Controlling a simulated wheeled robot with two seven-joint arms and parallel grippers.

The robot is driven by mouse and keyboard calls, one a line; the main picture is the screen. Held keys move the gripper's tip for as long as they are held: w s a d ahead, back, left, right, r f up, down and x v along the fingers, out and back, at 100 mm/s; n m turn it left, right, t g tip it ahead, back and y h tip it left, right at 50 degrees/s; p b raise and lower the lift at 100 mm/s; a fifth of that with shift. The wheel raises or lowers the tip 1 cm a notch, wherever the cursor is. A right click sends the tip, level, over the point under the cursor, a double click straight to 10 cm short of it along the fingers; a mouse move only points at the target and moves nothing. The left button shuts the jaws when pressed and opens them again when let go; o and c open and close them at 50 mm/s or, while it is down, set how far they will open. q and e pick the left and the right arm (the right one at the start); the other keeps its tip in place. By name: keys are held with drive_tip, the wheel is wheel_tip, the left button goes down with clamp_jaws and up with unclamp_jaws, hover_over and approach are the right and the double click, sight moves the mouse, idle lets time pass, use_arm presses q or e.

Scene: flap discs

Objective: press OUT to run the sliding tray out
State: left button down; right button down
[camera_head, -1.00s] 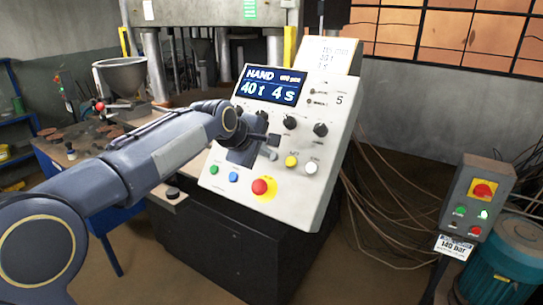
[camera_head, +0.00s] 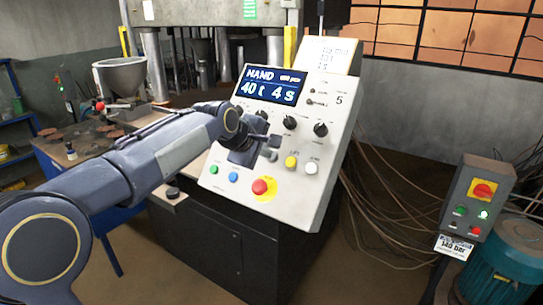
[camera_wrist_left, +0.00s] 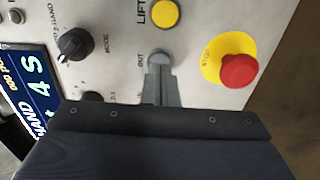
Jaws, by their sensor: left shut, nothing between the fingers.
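The control panel (camera_head: 325,195) is a sloped white face with a lit display, knobs and coloured buttons. The OUT button (camera_wrist_left: 159,57) is a grey round cap with its label beside it, in the middle of the left wrist view. My left gripper (camera_wrist_left: 161,70) is shut and empty, its fingertips over the lower edge of that cap. I cannot tell whether they touch or press it. In the head view my left gripper (camera_head: 271,150) is at the panel and largely hides the OUT button. The sliding tray cannot be made out. My right gripper is not in view.
The yellow LIFT button (camera_wrist_left: 165,13) and the red STOP button (camera_wrist_left: 239,70) are close to the fingertips. Green (camera_head: 214,169), blue (camera_head: 233,177) and white (camera_head: 311,168) buttons also sit on the panel. A pump control box (camera_head: 477,198) stands at the right.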

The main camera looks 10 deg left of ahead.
use_arm(q)
drive_tip(key=shift+w+d+f, duration=0.2)
drive_tip(key=shift+w+f, duration=0.3)
idle(0.8)
drive_tip(key=shift+r, duration=0.1)
drive_tip(key=p+v, duration=0.2)
drive_tip(key=v, duration=0.6)
idle(0.4)
drive_tip(key=s+a+f+m+g, duration=0.1)
drive_tip(key=s+a+f+m, duration=0.25)
drive_tip(key=s, duration=0.45)
drive_tip(key=s+a+f+m+g, duration=0.15)
drive_tip(key=s+f, duration=0.25)
drive_tip(key=s, duration=0.5)
drive_tip(key=s+d+f+m+g, duration=0.1)
drive_tip(key=s+d+f+m, duration=0.1)
drive_tip(key=s+f+m, duration=0.5)
drive_tip(key=s+f, duration=0.5)
drive_tip(key=s, duration=0.4)
drive_tip(key=shift+s+f, duration=0.2)
drive_tip(key=shift+f, duration=0.1)
